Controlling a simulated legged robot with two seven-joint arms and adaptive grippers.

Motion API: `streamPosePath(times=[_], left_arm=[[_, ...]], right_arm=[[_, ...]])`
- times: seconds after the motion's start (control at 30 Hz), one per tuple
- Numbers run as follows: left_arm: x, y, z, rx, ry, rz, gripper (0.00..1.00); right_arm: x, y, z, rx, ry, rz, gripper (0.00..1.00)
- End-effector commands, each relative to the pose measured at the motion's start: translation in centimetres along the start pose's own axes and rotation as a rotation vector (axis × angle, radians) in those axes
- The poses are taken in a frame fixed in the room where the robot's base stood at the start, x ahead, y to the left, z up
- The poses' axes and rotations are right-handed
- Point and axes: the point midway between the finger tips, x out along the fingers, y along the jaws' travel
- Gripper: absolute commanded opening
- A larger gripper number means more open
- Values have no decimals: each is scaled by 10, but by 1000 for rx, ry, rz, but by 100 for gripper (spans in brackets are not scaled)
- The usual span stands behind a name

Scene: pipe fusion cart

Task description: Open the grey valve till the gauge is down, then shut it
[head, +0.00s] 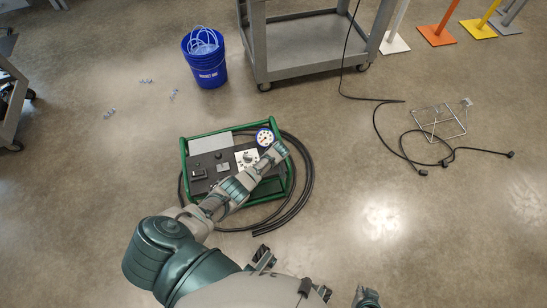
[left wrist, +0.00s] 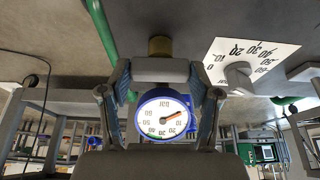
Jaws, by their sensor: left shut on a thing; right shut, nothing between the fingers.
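The gauge (head: 264,137) has a blue rim and a white face. It sits at the panel's upper right corner in the head view. In the left wrist view the gauge (left wrist: 161,117) shows between my fingers; its orange needle points up and right, and the exact reading is unclear. My left gripper (head: 279,151) reaches over the panel beside the gauge. Its fingers are shut on the grey valve (left wrist: 160,70), a pale grey bar below a brass fitting (left wrist: 160,46). The head view hides the valve behind the gripper. My right gripper (head: 264,258) is shut and empty near the bottom.
The green-framed unit (head: 183,165) stands on the floor with a black hose (head: 307,180) coiled around its right side. A white dial (head: 247,158) is on its panel. A blue bucket (head: 207,72), a grey cart (head: 310,66) and a wire stand (head: 438,123) stand around it.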

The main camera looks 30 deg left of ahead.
Motion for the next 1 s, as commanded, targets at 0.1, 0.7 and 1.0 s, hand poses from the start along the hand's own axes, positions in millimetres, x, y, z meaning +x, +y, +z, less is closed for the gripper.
streamPosePath(times=[0.1, 0.7, 1.0], left_arm=[[-4, 3, -9, -3, 14, 9, 28], [-5, 2, -3, 0, 4, 4, 88], [-39, 2, -3, 0, 6, 8, 88]], right_arm=[[0, 0, 0, 0, 1, -1, 0], [-1, -2, 2, 1, -1, -4, 0], [-1, -1, 1, 0, 0, -2, 0]])
